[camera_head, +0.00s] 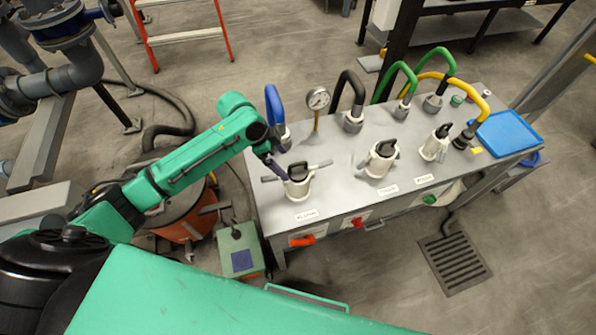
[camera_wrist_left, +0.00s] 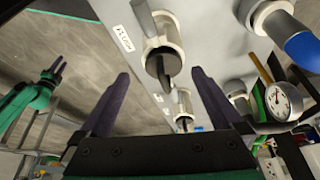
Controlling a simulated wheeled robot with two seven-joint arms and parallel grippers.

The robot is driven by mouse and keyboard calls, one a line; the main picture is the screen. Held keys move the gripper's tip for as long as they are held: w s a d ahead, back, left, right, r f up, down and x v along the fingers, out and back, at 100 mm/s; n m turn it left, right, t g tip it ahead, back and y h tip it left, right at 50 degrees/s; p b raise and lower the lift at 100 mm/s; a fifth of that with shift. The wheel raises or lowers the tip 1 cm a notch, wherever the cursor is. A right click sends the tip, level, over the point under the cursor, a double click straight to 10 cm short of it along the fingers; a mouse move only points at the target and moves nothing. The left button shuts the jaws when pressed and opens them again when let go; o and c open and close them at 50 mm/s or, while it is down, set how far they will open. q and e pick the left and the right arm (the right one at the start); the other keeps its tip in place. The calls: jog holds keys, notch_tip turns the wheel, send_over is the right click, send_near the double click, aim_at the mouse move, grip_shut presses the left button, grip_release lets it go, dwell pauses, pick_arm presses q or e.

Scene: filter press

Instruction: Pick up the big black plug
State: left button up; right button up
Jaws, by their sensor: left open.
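Black plugs sit in white coupling bodies on a grey metal bench. The nearest one (camera_head: 299,171), in the left coupling, looks the largest; it also shows in the left wrist view (camera_wrist_left: 160,66), dark inside the white ring. My left gripper (camera_head: 279,170) is beside this coupling, at its left, with dark fingers pointing down toward it.
Two more plugged couplings, the middle one (camera_head: 381,158) and right one (camera_head: 435,144), stand along the bench (camera_head: 335,200). Behind are a blue hose (camera_head: 273,104), a pressure gauge (camera_head: 318,99), and black, green and yellow hoses. A blue tray (camera_head: 508,132) lies at the right end.

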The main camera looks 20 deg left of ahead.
aim_at(290, 166)
pick_arm(q)
jog(key=x, duration=0.1)
jog(key=p+x, duration=0.1)
jog(key=x, duration=0.3)
jog(key=shift+w+p, duration=0.3)
jog(key=shift+w, duration=0.1)
jog(key=shift+d+f, duration=0.15)
jog(key=shift+f, duration=0.15)
jog(key=shift+s, duration=0.15)
jog(key=c, duration=1.3)
pick_arm(e)
jog(key=shift+w+a+r, duration=0.15)
jog(key=shift+w+r, duration=0.3)
jog(key=shift+w, duration=0.2)
jog(key=shift+w+a+r, duration=0.15)
jog(key=shift+w+r, duration=0.3)
jog(key=shift+w, duration=0.15)
